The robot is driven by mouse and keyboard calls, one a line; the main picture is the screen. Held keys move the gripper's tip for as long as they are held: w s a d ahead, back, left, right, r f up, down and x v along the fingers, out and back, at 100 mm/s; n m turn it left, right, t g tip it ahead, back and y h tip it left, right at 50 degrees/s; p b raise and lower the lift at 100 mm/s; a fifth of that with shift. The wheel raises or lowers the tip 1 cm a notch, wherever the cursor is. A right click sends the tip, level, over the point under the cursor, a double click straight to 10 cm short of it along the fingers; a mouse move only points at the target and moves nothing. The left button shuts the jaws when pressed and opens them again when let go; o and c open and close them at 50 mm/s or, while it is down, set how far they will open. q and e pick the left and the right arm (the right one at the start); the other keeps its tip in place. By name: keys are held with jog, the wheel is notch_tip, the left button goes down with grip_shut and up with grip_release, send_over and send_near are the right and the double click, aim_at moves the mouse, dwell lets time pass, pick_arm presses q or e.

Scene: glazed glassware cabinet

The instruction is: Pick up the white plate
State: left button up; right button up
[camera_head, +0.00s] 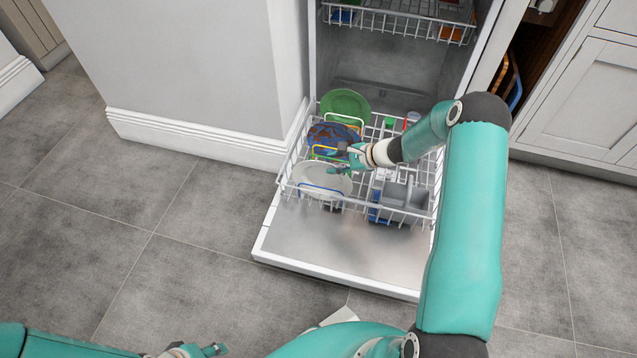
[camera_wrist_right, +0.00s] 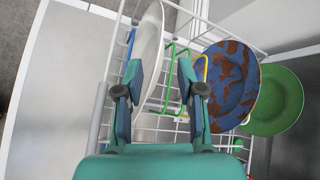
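The white plate (camera_head: 318,178) stands tilted in the front left of the pulled-out lower dish rack. It also shows nearly edge-on in the right wrist view (camera_wrist_right: 150,45). My right gripper (camera_head: 340,162) is above the plate's back right side in the head view. In the wrist view the right gripper (camera_wrist_right: 160,75) is open, with the plate partly between its fingers and nearer the left finger. I cannot tell whether they touch. My left gripper (camera_head: 205,351) is low at the bottom edge, away from the rack; its opening is unclear.
A blue and brown plate (camera_head: 333,135) and a green plate (camera_head: 345,103) stand behind the white plate. A grey cutlery basket (camera_head: 405,195) is to its right. The open dishwasher door (camera_head: 330,245) lies in front. An upper rack (camera_head: 400,20) hangs above.

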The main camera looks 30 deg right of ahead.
aim_at(322, 165)
jog(key=b+x, duration=0.1)
jog(key=x, duration=0.5)
grip_shut()
dwell(0.4)
